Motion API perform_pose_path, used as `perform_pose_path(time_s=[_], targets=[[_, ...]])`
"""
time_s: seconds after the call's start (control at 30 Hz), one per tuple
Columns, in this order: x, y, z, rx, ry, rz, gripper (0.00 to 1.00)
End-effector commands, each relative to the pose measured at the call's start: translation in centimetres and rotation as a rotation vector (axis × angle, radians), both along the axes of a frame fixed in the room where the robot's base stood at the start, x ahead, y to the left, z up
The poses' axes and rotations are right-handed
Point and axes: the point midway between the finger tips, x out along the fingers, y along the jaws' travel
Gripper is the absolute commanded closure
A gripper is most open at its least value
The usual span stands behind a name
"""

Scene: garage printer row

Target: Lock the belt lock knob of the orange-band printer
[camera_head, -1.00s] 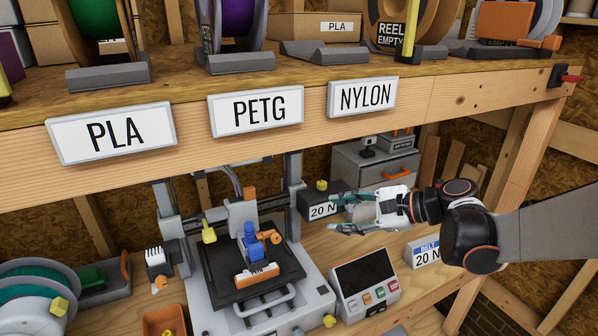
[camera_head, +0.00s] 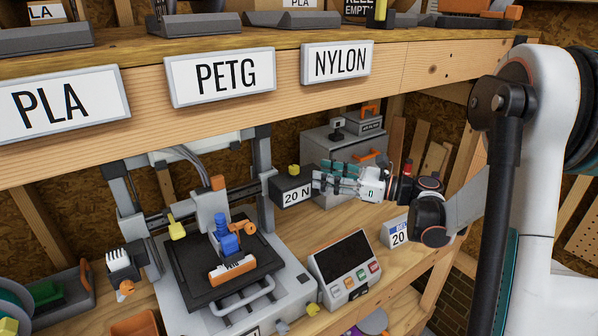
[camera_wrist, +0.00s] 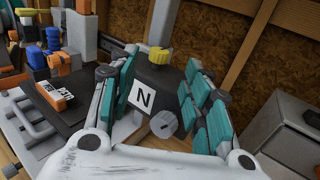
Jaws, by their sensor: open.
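The printer (camera_head: 168,285) stands on the bench with a black bed and an orange tag at the bed's front. A dark box (camera_head: 293,190) with a "20 N" label sits at its right rear. It has a yellow knob (camera_head: 293,170) on top, also in the wrist view (camera_wrist: 158,58). A round grey slotted knob (camera_wrist: 164,124) shows on its near side in the wrist view. I cannot tell which is the belt lock knob. My gripper (camera_head: 322,179) is open at the box's right side. In the wrist view its teal fingers stand either side of the box; contact is unclear.
A control panel (camera_head: 342,258) with a dark screen and a "20" sign (camera_head: 394,232) stand in front. A grey cabinet (camera_head: 325,150) is behind my gripper. The shelf beam with a NYLON sign (camera_head: 337,63) runs above. Bench between panel and cabinet is partly clear.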

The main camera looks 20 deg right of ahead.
Motion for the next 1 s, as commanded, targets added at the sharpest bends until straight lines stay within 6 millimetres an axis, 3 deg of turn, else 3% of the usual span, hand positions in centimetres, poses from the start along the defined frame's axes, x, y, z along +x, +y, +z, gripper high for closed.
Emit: perform_pose_path(time_s=[0.33, 0.53, 0.83, 0.87, 1.0], targets=[[3.8, 4.9, -0.1, -0.001, 0.000, 0.003, 0.55], [4.7, 6.0, 0.0, -0.001, 0.000, 0.001, 0.55], [4.9, 6.2, 0.0, -0.001, 0.000, 0.000, 0.55], [4.9, 6.2, 0.0, -0.001, 0.000, 0.000, 0.58], [4.9, 6.2, 0.0, -0.001, 0.000, 0.000, 0.90]])
